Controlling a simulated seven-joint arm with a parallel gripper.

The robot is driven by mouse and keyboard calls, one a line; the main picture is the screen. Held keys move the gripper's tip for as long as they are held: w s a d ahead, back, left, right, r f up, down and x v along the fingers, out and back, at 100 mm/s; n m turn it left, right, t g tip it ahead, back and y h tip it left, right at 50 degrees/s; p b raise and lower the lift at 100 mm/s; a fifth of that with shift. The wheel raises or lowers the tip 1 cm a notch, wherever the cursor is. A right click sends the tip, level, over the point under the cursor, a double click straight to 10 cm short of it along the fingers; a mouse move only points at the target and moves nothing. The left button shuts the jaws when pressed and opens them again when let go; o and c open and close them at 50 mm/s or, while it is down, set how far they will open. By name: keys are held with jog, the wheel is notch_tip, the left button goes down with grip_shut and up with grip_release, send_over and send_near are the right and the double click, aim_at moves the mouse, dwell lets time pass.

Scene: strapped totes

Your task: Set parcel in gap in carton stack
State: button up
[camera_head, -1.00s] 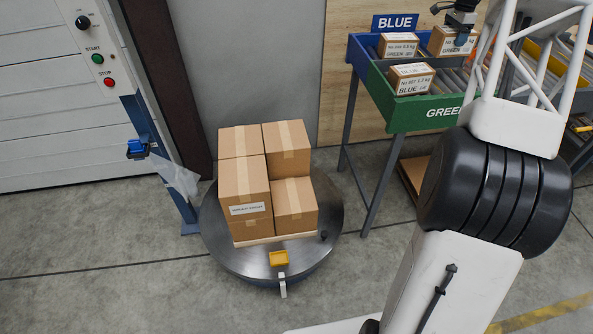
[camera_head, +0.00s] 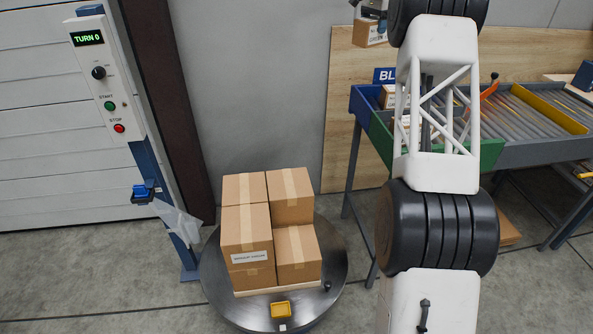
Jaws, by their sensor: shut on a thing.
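My gripper (camera_head: 373,13) is at the top edge of the view, partly cut off, shut on a small brown parcel (camera_head: 370,34) with a white label. The parcel hangs high in front of the wooden wall panel, to the upper right of the carton stack. The carton stack (camera_head: 246,226) stands on a round turntable. Its front right carton (camera_head: 297,254) sits lower than its neighbours, leaving an open space above it at the front right corner. The label on the front left carton is too small to read.
The turntable (camera_head: 222,287) has a yellow block (camera_head: 281,310) at its front. A control post (camera_head: 107,80) with a "TURN 0" display stands left. Blue and green sorting bins (camera_head: 489,152) and a roller conveyor (camera_head: 520,110) lie right, partly hidden by my arm.

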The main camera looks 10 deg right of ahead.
jog(key=w+a+r+n, duration=0.2)
jog(key=w+a+r, duration=0.1)
jog(key=a, duration=0.7)
jog(key=a+f, duration=0.3)
jog(key=f, duration=0.2)
jog(key=s+f, duration=0.7)
jog(key=f, duration=0.9)
jog(key=s+f+m, duration=0.1)
jog(key=s+f, duration=0.6)
jog(key=f, duration=0.8)
jog(key=s+f, duration=0.7)
jog(key=f, duration=0.9)
jog(key=s+a+f+n, duration=0.2)
jog(key=s+a+f, duration=0.3)
jog(key=s, duration=0.6)
jog(key=s+a+f+n, duration=0.2)
jog(key=s+a+f, duration=0.2)
jog(key=s+a, duration=0.4)
jog(key=s+a+f+n, duration=0.3)
jog(key=s+a+f, duration=0.2)
jog(key=s, duration=0.9)
jog(key=shift+a+f, duration=0.3)
jog(key=shift+a, duration=0.65)
